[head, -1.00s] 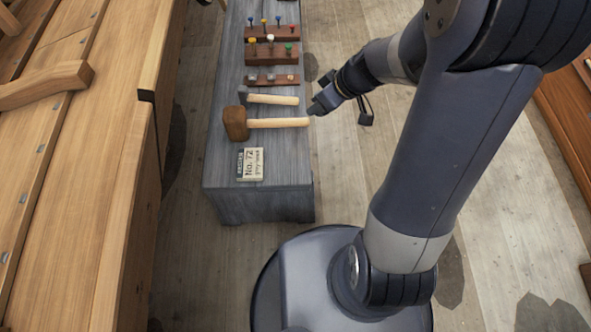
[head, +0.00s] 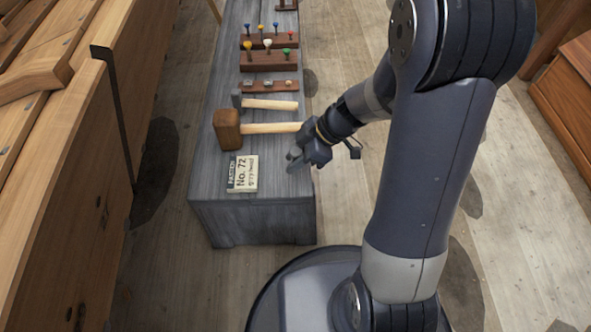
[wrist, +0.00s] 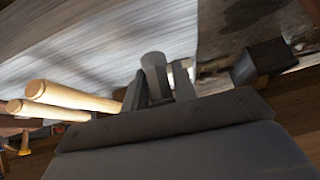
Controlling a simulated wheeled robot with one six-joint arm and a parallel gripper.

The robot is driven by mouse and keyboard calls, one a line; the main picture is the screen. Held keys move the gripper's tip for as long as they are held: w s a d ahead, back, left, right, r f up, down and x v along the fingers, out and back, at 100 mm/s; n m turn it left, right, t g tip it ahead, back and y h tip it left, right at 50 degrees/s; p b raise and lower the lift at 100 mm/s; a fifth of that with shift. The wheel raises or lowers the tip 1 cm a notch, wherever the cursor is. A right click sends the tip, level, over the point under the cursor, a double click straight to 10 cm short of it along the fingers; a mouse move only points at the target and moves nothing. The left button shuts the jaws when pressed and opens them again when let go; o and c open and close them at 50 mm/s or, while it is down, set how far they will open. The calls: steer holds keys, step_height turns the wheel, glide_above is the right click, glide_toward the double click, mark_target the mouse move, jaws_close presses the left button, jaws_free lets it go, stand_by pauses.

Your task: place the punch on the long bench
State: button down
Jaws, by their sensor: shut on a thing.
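The long bench (head: 265,220) is a grey wooden bench running away from me, left of my arm. My gripper (head: 295,162) is at the bench's right edge near its front end, beside the mallet handle. In the wrist view my gripper (wrist: 160,90) is shut on the punch (wrist: 154,62), a short grey cylinder standing between the fingers. The bench top (wrist: 120,45) shows beyond it. In the head view the punch is too small to make out clearly. I cannot tell whether it touches the bench.
On the bench lie a wooden mallet (head: 228,130), a hammer (head: 268,104), a No. 72 card (head: 242,173) and racks (head: 270,61) with coloured-handled tools. The front-right bench top is bare. A wooden hull (head: 60,190) stands at left, a wooden chest (head: 570,90) at right.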

mark_target(296, 175)
steer(key=shift+f+b, duration=0.6)
steer(key=shift+f, duration=1.25)
steer(key=shift+f, duration=0.2)
steer(key=c, duration=1.1)
jaws_free()
steer(key=shift+c, duration=0.2)
steer(key=shift+r, duration=0.15)
steer(key=shift+d+r, duration=0.1)
steer(key=shift+r, duration=0.15)
steer(key=p+v, duration=0.3)
steer(key=v, duration=0.8)
steer(key=shift+d+r, duration=0.2)
steer(key=shift+f, duration=0.1)
